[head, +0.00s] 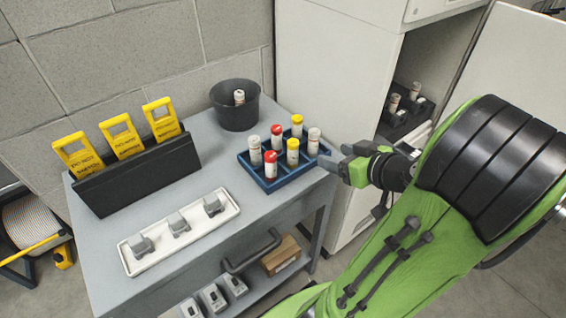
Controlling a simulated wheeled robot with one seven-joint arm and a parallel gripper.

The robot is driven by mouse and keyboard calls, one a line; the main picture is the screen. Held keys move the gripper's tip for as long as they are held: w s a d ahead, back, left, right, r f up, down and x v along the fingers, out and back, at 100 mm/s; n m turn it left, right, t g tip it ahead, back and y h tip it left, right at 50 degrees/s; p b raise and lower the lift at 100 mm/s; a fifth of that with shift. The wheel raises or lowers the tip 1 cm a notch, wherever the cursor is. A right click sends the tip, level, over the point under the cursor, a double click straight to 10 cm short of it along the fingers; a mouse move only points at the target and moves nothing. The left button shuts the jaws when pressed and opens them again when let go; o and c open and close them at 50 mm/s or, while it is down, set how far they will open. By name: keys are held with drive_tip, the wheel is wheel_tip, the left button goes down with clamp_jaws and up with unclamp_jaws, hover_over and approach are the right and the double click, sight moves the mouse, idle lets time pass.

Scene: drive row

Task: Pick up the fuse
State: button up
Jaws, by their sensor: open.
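Several upright fuses stand in a blue tray (271,187) on the grey cart. They have white bodies with coloured caps: red-capped fuses (270,165), yellow-capped fuses (292,153) and pale-capped fuses (314,141). Which one is meant cannot be told. Another pale fuse (239,97) is in the dark round bin (236,113). My gripper (334,160) is open just right of the tray, near the pale-capped fuse at its right side. Its jaws are seen from behind and partly hidden, and nothing shows held in them.
Yellow tags (121,136) stand in a black holder (140,172). A white tray (180,231) holds grey parts. The open cabinet (340,60) at right has more fuses (394,103) inside. The cart top between holder and blue tray is clear.

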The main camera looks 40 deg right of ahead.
sight(310, 138)
drive_tip(key=shift+t+h, duration=0.4)
drive_tip(key=shift+h, duration=0.1)
drive_tip(key=x, duration=0.5)
drive_tip(key=d+b+x, duration=0.1)
drive_tip(key=x, duration=0.4)
drive_tip(key=d+b+x, duration=0.1)
drive_tip(key=x, duration=0.4)
drive_tip(key=shift+s+d+f, duration=0.1)
drive_tip(key=shift+s+f, duration=0.05)
drive_tip(key=shift+f, duration=0.05)
drive_tip(key=shift+s, duration=0.1)
drive_tip(key=c, duration=1.1)
